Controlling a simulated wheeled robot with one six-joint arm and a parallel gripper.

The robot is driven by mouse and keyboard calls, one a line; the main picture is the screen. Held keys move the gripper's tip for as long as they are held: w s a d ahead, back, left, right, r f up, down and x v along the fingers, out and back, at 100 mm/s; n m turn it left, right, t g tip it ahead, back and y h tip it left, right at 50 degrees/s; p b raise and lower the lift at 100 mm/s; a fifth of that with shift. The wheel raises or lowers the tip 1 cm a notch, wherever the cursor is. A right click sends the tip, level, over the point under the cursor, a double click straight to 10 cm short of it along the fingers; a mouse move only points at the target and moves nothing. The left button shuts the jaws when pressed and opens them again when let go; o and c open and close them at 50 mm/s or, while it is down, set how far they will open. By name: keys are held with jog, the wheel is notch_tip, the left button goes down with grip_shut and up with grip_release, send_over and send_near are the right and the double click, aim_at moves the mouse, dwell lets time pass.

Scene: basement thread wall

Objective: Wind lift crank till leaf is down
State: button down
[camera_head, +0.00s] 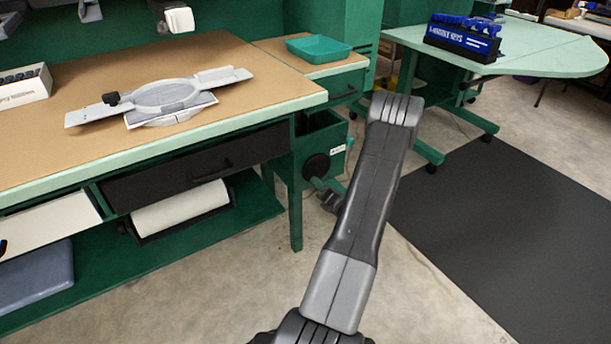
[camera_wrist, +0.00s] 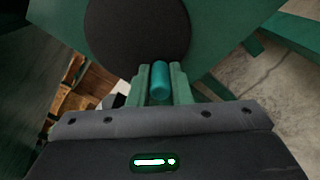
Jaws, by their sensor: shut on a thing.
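The lift crank shows in the wrist view as a teal cylindrical grip (camera_wrist: 160,84) in front of a dark round disc (camera_wrist: 137,28) on a green housing. My gripper (camera_wrist: 161,70) is shut on this grip, with a green finger on each side. In the head view the dark disc (camera_head: 316,166) sits on a green box under the bench's right end; my arm hides part of the crank area. A pale green table top (camera_head: 545,52) with a rounded right end stands level at the upper right; I cannot tell for certain whether it is the leaf.
A brown-topped workbench (camera_head: 240,62) with a grey hoop frame (camera_head: 165,97) fills the left. A blue rack (camera_head: 462,36) stands on the pale table. A dark mat (camera_head: 510,225) covers floor at right; bare concrete lies between.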

aim_at(328, 165)
jog(key=w+d, duration=0.1)
jog(key=w+d+r, duration=0.1)
jog(key=d, duration=0.1)
jog(key=shift+w, duration=0.1)
jog(key=shift+f, duration=0.1)
jog(key=shift+a, duration=0.1)
jog(key=shift+w+d+r+p, duration=0.15)
jog(key=shift+d+r+p, duration=0.15)
jog(key=shift+r, duration=0.25)
jog(key=shift+w+d+r+p, duration=0.2)
jog(key=shift+d+r+p, duration=0.1)
jog(key=shift+r, duration=0.3)
jog(key=shift+w+d+r+p, duration=0.2)
jog(key=shift+r+p, duration=0.1)
jog(key=shift+r, duration=0.25)
jog(key=shift+s+f, duration=0.1)
jog(key=shift+f, duration=0.05)
jog(key=c, duration=1.3)
grip_release()
jog(key=shift+s+a, duration=0.15)
jog(key=shift+a, duration=0.15)
jog(key=shift+d, duration=0.2)
